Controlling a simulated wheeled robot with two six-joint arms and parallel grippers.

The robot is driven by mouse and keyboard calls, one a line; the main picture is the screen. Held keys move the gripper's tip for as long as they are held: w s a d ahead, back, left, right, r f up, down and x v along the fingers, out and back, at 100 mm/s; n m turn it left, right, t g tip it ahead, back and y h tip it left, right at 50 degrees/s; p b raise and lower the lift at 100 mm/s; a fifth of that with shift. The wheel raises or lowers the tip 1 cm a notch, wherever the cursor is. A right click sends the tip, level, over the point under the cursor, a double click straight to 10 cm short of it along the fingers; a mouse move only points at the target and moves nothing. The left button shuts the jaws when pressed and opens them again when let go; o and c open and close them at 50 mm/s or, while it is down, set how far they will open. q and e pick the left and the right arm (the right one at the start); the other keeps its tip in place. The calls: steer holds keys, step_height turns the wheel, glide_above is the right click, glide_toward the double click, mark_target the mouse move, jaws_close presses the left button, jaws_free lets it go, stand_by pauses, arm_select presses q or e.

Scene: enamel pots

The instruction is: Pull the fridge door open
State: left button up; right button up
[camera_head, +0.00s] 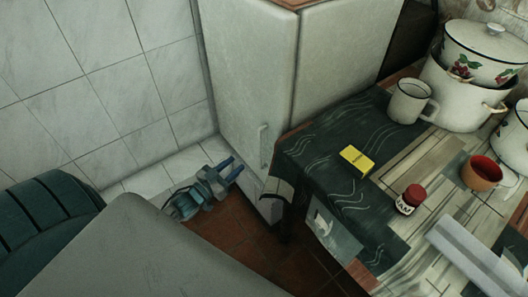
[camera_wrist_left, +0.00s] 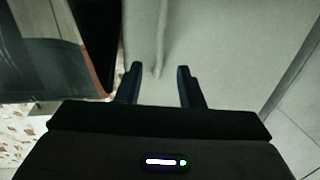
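The white fridge (camera_head: 248,75) stands in the middle of the head view, its door shut. Its slim upright handle (camera_head: 264,145) is low on the door, near the edge beside the table. My left gripper (camera_head: 237,167) is low in front of the door, left of and below the handle in the picture, with its two fingers apart. In the left wrist view the fingers (camera_wrist_left: 159,68) point at the pale door (camera_wrist_left: 215,40), and the handle (camera_wrist_left: 158,58) shows between them. I cannot tell whether they touch it. My right gripper is not in view.
A table (camera_head: 300,150) with a dark patterned cloth stands right beside the fridge. It bears a yellow box (camera_head: 356,160), a red-lidded jar (camera_head: 410,199), a white mug (camera_head: 409,101), an orange cup (camera_head: 481,173) and enamel pots (camera_head: 465,95). A tiled wall (camera_head: 110,90) is on the left.

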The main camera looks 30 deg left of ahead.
arm_select(q)
steer(key=w+d+p, duration=0.1)
steer(key=w+d, duration=0.1)
steer(key=w, duration=0.8)
steer(key=shift+w, duration=0.2)
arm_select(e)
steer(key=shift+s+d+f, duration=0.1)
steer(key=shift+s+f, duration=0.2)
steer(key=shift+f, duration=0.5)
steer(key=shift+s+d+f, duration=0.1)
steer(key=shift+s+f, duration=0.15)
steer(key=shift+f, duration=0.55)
arm_select(q)
jaws_close()
